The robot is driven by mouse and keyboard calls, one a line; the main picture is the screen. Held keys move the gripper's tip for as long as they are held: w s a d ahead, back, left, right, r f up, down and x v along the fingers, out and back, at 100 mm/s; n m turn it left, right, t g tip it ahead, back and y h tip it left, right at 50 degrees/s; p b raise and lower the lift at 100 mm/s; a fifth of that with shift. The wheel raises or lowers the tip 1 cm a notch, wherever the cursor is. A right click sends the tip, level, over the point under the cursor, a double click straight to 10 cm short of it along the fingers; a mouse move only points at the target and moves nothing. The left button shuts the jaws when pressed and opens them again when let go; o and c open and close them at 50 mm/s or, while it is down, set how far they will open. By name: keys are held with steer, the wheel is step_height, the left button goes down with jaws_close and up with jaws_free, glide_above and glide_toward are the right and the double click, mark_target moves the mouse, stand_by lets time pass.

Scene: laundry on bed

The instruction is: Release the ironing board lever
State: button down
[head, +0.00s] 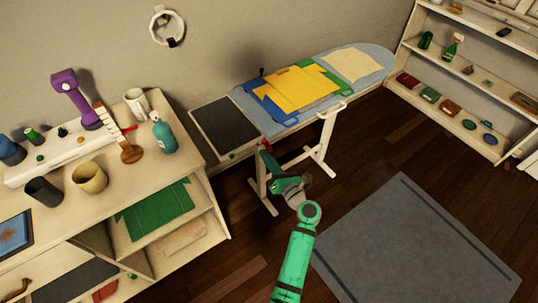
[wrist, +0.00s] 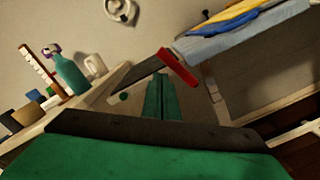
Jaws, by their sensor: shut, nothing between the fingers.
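The ironing board (head: 376,61) stands against the wall, with a blue-grey cover, a dark rest plate at its left end and white legs. A red lever (wrist: 178,68) sits under the board's edge near that plate; in the head view only a small red bit (head: 267,146) of it shows. My gripper (head: 264,154) is just below the lever, by the left legs. In the wrist view the green fingers of my gripper (wrist: 161,98) are together and empty, pointing at the lever's lower left side. I cannot tell whether they touch it.
Folded yellow, blue and green clothes (head: 298,88) and a cream cloth (head: 352,65) lie on the board. A cabinet (head: 215,215) with mugs and bottles stands at the left. A shelf (head: 470,115) is at the right. A grey rug (head: 410,245) lies on open floor.

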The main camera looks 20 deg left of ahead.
steer(key=s+d+f, duration=0.1)
steer(key=s+d, duration=0.6)
steer(key=s, duration=0.1)
steer(key=shift+f, duration=0.1)
stand_by(0.4)
